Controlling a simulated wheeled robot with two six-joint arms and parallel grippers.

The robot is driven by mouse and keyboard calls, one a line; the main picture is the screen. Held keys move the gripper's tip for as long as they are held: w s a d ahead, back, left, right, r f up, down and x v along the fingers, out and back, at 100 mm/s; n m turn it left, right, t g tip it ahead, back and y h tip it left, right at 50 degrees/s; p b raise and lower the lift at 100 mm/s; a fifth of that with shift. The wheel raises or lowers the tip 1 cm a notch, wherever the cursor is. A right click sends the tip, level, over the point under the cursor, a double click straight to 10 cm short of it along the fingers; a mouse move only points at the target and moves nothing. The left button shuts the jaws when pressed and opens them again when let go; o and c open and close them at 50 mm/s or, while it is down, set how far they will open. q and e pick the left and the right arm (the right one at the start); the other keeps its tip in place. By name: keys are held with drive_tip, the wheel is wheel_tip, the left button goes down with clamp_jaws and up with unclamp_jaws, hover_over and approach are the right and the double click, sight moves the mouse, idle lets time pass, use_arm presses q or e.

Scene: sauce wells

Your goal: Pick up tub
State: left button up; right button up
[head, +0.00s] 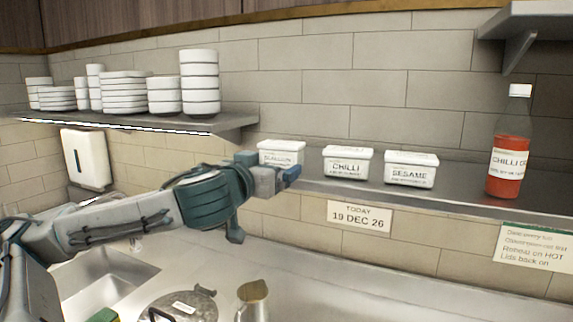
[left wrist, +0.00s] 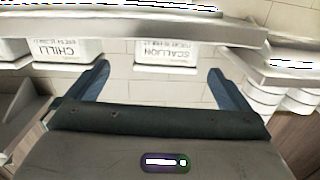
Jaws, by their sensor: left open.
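Three white lidded tubs stand in a row on the steel wall shelf (head: 455,194): the scallion tub (head: 282,151), the chilli tub (head: 347,161) and the sesame tub (head: 411,169). My left gripper (head: 288,177) is open and empty, in front of and slightly below the scallion tub, covering part of its lower front. In the left wrist view, which is upside down, the scallion tub (left wrist: 167,54) lies ahead between the two open fingers (left wrist: 158,72), apart from them. The chilli tub (left wrist: 68,50) shows beyond the left finger. My right gripper is not in view.
A red chilli bottle (head: 508,150) stands right of the tubs. A higher shelf (head: 150,121) at left holds stacked white dishes. A date label (head: 360,217) is below the tubs. Below are a sink (head: 95,280), a lidded pot (head: 180,305) and a metal jug (head: 253,300).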

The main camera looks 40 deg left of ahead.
sight(277, 150)
use_arm(q)
drive_tip(key=w+a+r+p, duration=0.1)
drive_tip(key=p, duration=0.1)
drive_tip(key=w+r+p, duration=0.1)
drive_tip(key=p, duration=0.1)
drive_tip(key=shift+w+a+r, duration=0.2)
drive_tip(key=shift+w+a, duration=0.15)
drive_tip(key=shift+w+a+p, duration=0.25)
drive_tip(key=shift+w+p, duration=0.4)
drive_tip(key=shift+p, duration=0.1)
drive_tip(key=shift+w+a+f+p, duration=0.2)
drive_tip(key=shift+w+f+p, duration=0.05)
drive_tip(key=shift+w+p, duration=0.25)
drive_tip(key=shift+w+a+r+p, duration=0.1)
drive_tip(key=shift+w+p, duration=0.1)
drive_tip(key=shift+p, duration=0.2)
drive_tip(key=p+x, duration=0.2)
drive_tip(key=p, duration=0.1)
drive_tip(key=shift+w+a, duration=0.25)
drive_tip(key=shift+w, duration=0.05)
drive_tip(key=shift+f+p+x, duration=0.2)
drive_tip(key=shift+p+x, duration=0.45)
drive_tip(key=shift+x, duration=0.4)
